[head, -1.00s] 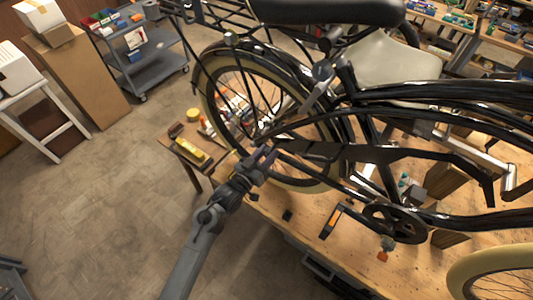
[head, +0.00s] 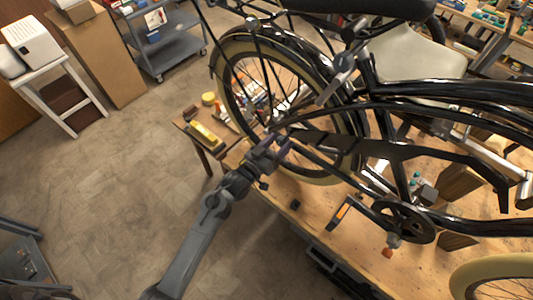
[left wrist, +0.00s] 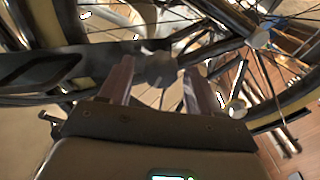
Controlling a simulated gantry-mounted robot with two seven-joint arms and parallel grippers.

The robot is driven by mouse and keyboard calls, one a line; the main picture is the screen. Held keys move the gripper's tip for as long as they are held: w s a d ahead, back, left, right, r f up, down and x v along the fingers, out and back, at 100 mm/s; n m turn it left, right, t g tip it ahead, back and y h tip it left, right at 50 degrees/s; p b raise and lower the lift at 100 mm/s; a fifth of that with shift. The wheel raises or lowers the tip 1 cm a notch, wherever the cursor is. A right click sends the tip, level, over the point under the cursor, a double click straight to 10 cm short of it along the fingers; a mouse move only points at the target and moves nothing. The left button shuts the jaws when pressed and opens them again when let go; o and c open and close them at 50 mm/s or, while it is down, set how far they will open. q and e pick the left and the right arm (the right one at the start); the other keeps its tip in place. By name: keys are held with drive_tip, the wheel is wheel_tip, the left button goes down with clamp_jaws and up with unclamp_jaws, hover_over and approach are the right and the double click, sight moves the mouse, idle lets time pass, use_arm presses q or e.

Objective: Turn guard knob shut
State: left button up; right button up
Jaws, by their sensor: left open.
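The black trike frame (head: 455,110) stands over the workbench, with its long dark chain guard (head: 375,152) running back to the spoked wheel (head: 228,90). My left gripper (head: 277,147) is open at the rear end of the guard, beside the wheel. In the left wrist view its two fingers (left wrist: 160,76) stand apart. A dark grey lobed piece, which looks like the guard knob (left wrist: 161,66), shows between and just beyond the fingertips, at the end of the guard (left wrist: 40,70). I cannot tell whether the fingers touch it. In the head view the knob is hidden by my gripper.
The wooden bench (head: 325,240) holds an orange-and-black tool (head: 341,213) and a small black block (head: 294,204). A side table carries a yellow tool (head: 204,136). A grey cart (head: 165,45) stands behind.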

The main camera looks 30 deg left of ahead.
use_arm(q)
drive_tip(key=b+v, duration=0.1)
drive_tip(key=v, duration=0.9)
drive_tip(key=shift+b, duration=0.35)
drive_tip(key=s+r+m+g+y+p, duration=0.2)
drive_tip(key=s+g+p, duration=0.6)
drive_tip(key=s, duration=1.4)
drive_tip(key=g+y, duration=0.2)
drive_tip(key=g, duration=0.3)
drive_tip(key=shift+s+a+g+p, duration=0.25)
drive_tip(key=shift+s+g+p, duration=0.05)
drive_tip(key=shift+s+p, duration=0.05)
